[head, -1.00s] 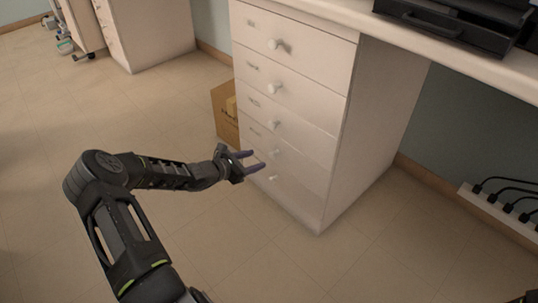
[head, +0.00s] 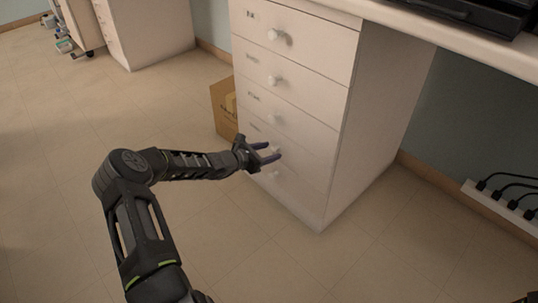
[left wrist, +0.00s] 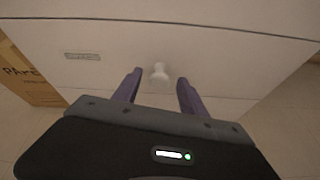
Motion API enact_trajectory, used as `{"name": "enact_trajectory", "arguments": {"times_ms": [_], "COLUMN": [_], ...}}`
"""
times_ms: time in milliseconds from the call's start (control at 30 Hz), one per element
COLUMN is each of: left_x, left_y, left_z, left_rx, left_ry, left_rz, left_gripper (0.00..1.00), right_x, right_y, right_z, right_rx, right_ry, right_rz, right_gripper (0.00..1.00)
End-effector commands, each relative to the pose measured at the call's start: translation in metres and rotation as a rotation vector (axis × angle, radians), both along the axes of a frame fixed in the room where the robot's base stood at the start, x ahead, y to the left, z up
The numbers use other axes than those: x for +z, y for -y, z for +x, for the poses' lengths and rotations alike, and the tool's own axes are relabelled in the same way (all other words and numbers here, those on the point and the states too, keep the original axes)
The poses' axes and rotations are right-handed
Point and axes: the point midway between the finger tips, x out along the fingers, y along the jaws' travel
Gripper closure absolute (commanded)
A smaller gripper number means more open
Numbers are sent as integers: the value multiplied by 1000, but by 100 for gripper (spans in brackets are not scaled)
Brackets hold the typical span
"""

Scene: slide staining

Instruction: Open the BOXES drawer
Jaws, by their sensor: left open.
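A white drawer cabinet (head: 375,130) has several shut drawers, each with a round white knob and a small label. The labels are too small to read, so I cannot tell which one says BOXES. My left gripper (head: 268,153) is open at the second drawer from the bottom. In the left wrist view, that drawer's knob (left wrist: 159,76) shows between the two purple fingertips, with a finger on each side and gaps left. Its blurred label (left wrist: 82,56) is to the left. My right gripper is not in view.
A cardboard box (head: 224,108) stands on the floor against the cabinet's left side. A desk top (head: 440,42) extends right from the cabinet, with black equipment on it. A power strip with cables (head: 500,203) is at the right.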

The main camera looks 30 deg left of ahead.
Motion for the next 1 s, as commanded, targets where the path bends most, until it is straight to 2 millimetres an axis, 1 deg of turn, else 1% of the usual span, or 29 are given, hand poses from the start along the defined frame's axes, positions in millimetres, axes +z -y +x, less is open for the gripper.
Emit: {"name": "enact_trajectory", "arguments": {"times_ms": [100, 300, 900, 1000], "left_x": [-1, -1, -1, -1], "left_y": [1, 1, 1, 1], "left_z": [3, 3, 3, 3], "left_rx": [0, 1, -1, -1], "left_ry": [-1, -1, -1, -1], "left_rz": [0, -1, 0, 0], "left_gripper": [50, 50, 99, 100], "right_x": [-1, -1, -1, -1], "right_y": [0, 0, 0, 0], "right_z": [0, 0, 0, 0], "right_rx": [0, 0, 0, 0], "right_ry": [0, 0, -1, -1], "right_rz": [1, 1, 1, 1], "right_gripper": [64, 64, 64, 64]}}
